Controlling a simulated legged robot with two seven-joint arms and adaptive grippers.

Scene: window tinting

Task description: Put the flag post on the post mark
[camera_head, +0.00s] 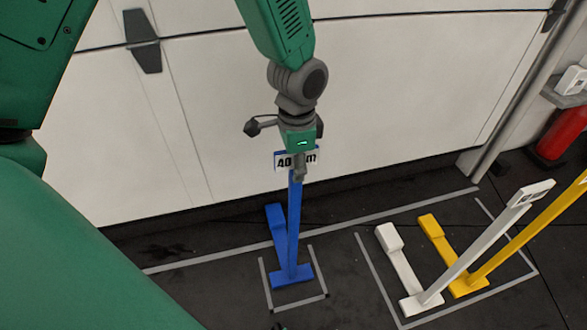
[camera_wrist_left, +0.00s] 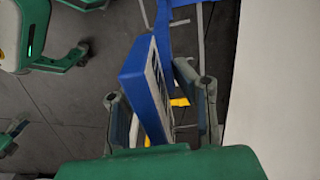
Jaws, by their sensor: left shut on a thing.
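The blue flag post (camera_head: 294,225) stands close to upright, with a label plate at its top and a flat foot at its bottom. My left gripper (camera_head: 299,165) is over the top of the post and shut on it. In the left wrist view the blue plate (camera_wrist_left: 146,85) sits between the two fingers. The post mark (camera_head: 325,278), a grey taped outline on the dark floor, surrounds the front foot of the post. The post's rear blue bar reaches back past the outline. I cannot tell whether the foot touches the floor. My right gripper is not in view.
A white post (camera_head: 465,253) and a yellow post (camera_head: 528,230) stand at the right inside a larger taped outline (camera_head: 372,267). A white panelled wall (camera_head: 400,100) is close behind the blue post. A red cylinder (camera_head: 563,132) is at the far right.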

